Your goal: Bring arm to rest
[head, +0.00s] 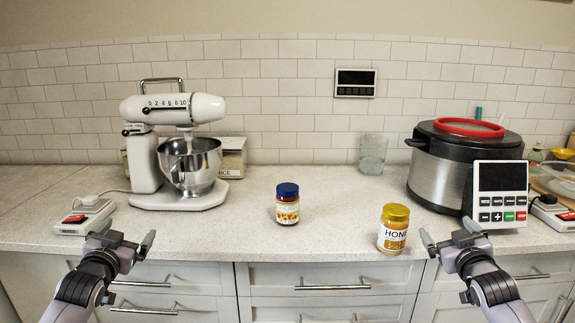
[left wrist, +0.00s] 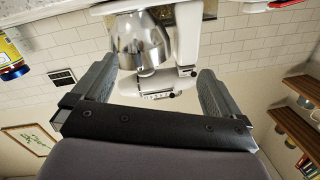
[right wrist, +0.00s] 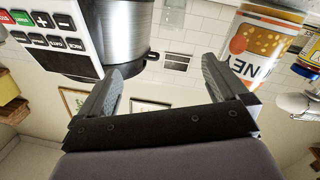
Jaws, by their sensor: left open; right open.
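My left gripper (head: 122,244) is open and empty at the counter's front edge, in front of the stand mixer. In the left wrist view its two fingers (left wrist: 155,88) are spread wide with nothing between them. My right gripper (head: 448,243) is open and empty at the front edge, to the right of the honey jar (head: 394,229) and apart from it. In the right wrist view its fingers (right wrist: 168,82) are also spread with nothing between them. The honey jar, with a yellow lid, stands upright near the front edge. A blue-lidded jar (head: 287,204) stands upright farther left.
A white stand mixer (head: 150,170) with a steel bowl (head: 190,167) stands at the left. A pressure cooker (head: 440,160) with a control panel (head: 499,194) stands at the right. A clear glass (head: 373,153) is at the back. The counter (head: 335,200) is free around the jars.

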